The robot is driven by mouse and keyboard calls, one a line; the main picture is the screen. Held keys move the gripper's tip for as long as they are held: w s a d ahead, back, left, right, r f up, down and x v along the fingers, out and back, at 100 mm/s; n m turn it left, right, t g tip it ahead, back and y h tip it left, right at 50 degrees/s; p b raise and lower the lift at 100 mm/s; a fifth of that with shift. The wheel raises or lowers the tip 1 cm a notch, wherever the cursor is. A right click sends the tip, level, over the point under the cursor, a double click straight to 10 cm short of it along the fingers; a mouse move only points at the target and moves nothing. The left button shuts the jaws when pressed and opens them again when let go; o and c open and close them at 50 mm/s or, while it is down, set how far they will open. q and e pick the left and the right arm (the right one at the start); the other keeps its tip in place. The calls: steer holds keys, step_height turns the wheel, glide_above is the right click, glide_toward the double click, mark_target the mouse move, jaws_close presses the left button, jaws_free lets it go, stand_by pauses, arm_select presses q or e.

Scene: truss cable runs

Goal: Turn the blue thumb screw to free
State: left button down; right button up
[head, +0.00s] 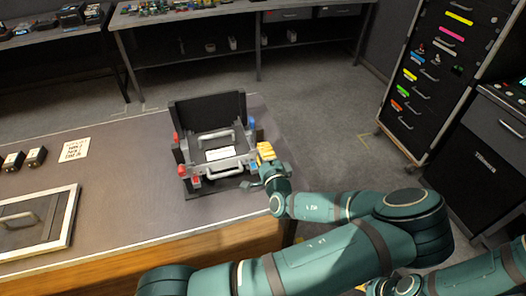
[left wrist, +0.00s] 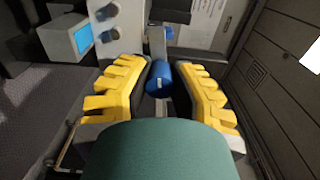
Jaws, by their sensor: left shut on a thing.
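The blue thumb screw (left wrist: 160,76) is a short blue cylinder in the left wrist view. It lies between the yellow ribbed fingers of my left gripper (left wrist: 163,88), which is shut on it. In the head view my left gripper (head: 266,154) is at the right side of a dark open case-like fixture (head: 180,111) on the table. The held screw is not clearly seen there. Another blue part (head: 252,123) shows farther back on the fixture's right side. Yellow parts of what looks like my right gripper (head: 374,288) show at the bottom edge, mostly cut off.
Red knobs (head: 182,171) are on the fixture's left side, and a metal handle (head: 222,170) is on its front. A framed panel (head: 68,217), a printed card (head: 75,149) and small black blocks (head: 36,157) lie left. A drawer cabinet (head: 425,110) stands beyond clear floor.

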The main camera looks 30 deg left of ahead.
arm_select(q)
steer(key=shift+w+m, duration=0.1)
steer(key=shift+m, duration=0.9)
steer(key=c, duration=0.8)
jaws_free()
steer(key=shift+o, duration=0.2)
steer(key=v, duration=0.7)
steer(key=shift+d, duration=0.2)
